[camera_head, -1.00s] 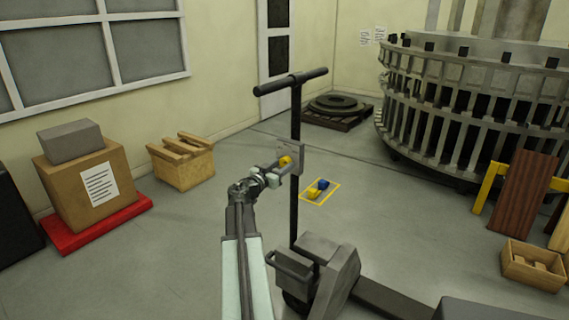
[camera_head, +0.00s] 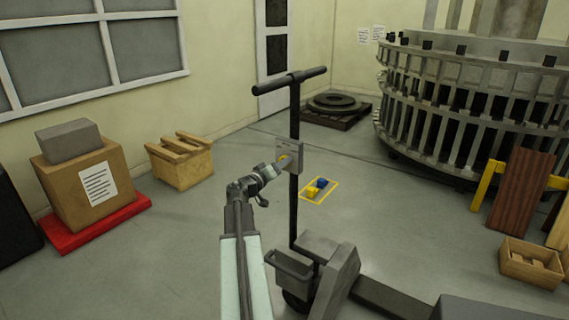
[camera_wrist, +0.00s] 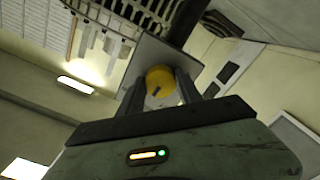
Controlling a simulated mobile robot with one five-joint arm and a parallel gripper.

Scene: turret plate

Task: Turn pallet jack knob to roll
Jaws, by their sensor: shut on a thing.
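The pallet jack's black upright handle column (camera_head: 295,110) carries a small grey plate (camera_head: 293,153). The yellow knob (camera_head: 283,157) sits on the plate's left face, mostly covered by my gripper (camera_head: 281,163). In the wrist view the round yellow knob (camera_wrist: 160,79) has a short dark mark on its face. My two dark fingers (camera_wrist: 161,88) lie one on each side of it, closed on it. The grey plate (camera_wrist: 152,52) shows behind the knob. Any lettering on the plate is too small to read.
The jack's grey base (camera_head: 325,262) stands below, with the floor open to its left. A yellow-framed floor patch (camera_head: 325,196) holds small blue and yellow items. A cardboard box (camera_head: 85,180) on a red pallet (camera_head: 92,226) and a wooden crate (camera_head: 183,168) stand left.

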